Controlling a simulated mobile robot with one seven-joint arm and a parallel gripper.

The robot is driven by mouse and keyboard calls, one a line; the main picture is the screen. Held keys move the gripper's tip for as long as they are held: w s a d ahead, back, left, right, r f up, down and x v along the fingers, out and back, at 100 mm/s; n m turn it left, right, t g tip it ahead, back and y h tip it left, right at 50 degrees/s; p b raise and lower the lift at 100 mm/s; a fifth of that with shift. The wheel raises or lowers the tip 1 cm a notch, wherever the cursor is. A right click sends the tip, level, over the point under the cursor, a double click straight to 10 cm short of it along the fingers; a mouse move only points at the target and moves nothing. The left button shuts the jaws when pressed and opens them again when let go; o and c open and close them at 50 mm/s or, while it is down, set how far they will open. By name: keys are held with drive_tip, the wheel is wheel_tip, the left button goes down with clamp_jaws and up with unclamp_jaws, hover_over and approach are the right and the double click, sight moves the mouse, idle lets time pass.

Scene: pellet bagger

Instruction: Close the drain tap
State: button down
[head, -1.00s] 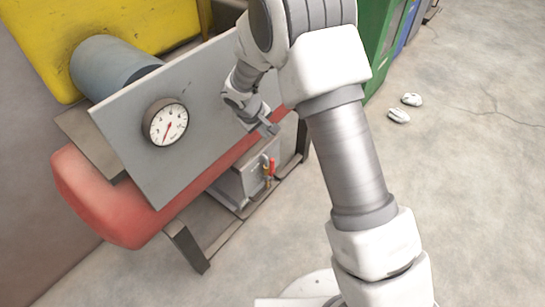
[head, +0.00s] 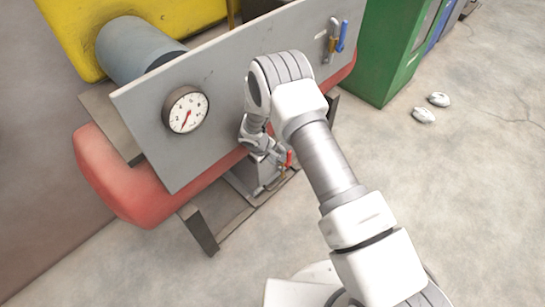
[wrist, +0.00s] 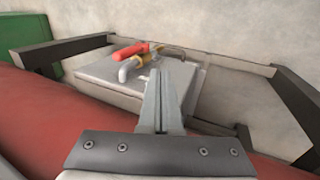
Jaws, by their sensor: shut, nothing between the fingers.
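The drain tap has a red handle (head: 289,158) and a brass body. It sits at the grey box below the red tank, right beside my gripper (head: 281,154) in the head view. In the wrist view the red handle (wrist: 130,51) lies beyond and slightly left of my fingertips, with the brass body (wrist: 145,60) under its right end. My gripper (wrist: 158,75) is shut and empty, its fingers pointing towards the grey box (wrist: 185,80). I cannot tell whether the fingertips touch the tap. My wrist partly covers the box in the head view.
A grey panel (head: 225,85) with a round gauge (head: 186,110) stands above the red tank (head: 130,185). Orange (head: 333,38) and blue (head: 343,36) handles are at its far end. Dark frame legs (wrist: 300,105) flank the box.

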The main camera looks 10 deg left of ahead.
drive_tip(key=w+d+f+b, duration=0.2)
drive_tip(key=w+d+f, duration=0.2)
drive_tip(key=w+f, duration=0.1)
drive_tip(key=shift+f, duration=0.2)
